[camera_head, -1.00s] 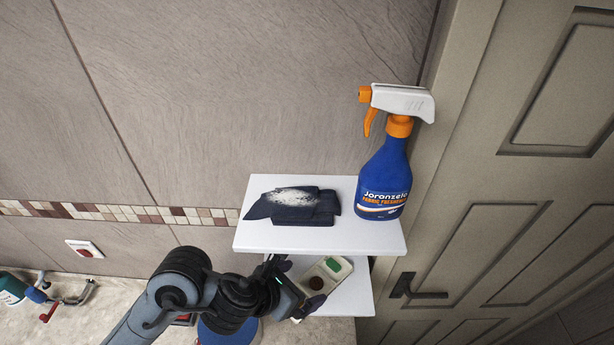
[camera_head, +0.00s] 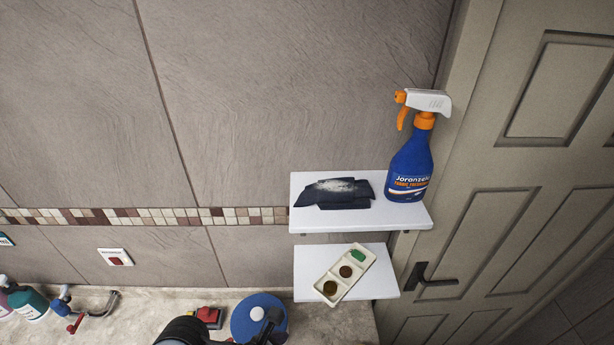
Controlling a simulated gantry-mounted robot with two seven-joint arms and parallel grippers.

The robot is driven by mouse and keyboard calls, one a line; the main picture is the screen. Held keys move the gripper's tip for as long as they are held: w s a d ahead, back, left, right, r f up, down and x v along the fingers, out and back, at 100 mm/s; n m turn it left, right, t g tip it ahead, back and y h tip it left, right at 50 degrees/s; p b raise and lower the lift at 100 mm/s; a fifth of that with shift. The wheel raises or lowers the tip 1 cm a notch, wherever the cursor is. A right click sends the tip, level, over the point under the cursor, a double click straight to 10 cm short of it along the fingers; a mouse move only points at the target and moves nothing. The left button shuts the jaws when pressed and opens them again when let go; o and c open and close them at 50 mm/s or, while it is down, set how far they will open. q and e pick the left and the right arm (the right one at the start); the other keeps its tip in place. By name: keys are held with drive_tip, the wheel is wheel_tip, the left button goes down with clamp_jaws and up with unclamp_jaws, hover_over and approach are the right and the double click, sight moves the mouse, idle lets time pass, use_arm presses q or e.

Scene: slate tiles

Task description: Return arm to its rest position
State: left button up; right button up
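One of my arms (camera_head: 190,333) shows only as a dark piece at the bottom edge, below the shelves. Its gripper is mostly cut off by the frame, and I cannot tell whether it is open or shut. My other arm is out of view. A cream tray (camera_head: 322,290) with three compartments lies tilted on the lower white shelf (camera_head: 383,285). It holds a green item (camera_head: 358,255) and two round brown items. No gripper touches the tray.
The upper white shelf (camera_head: 300,220) carries a folded dark cloth (camera_head: 335,198) with a white patch and a blue spray bottle (camera_head: 408,168). A blue round object (camera_head: 245,322) and a red item (camera_head: 208,316) sit on the counter. A door (camera_head: 520,220) stands at right.

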use_arm(q)
drive_tip(key=s+d+f+n+h+p, duration=0.1)
drive_tip(key=s+d+f+n+p, duration=0.15)
drive_tip(key=s+n, duration=0.8)
drive_tip(key=s+a+n+y+p, duration=0.1)
drive_tip(key=s+a+n+y, duration=0.1)
drive_tip(key=a+n, duration=0.9)
drive_tip(key=s+a+n+g+y+p, duration=0.1)
drive_tip(key=a+n+y, duration=0.4)
drive_tip(key=a+n, duration=0.6)
drive_tip(key=shift+s+f+n, duration=0.15)
drive_tip(key=shift+s+n, duration=0.55)
drive_tip(key=shift+n, duration=3.85)
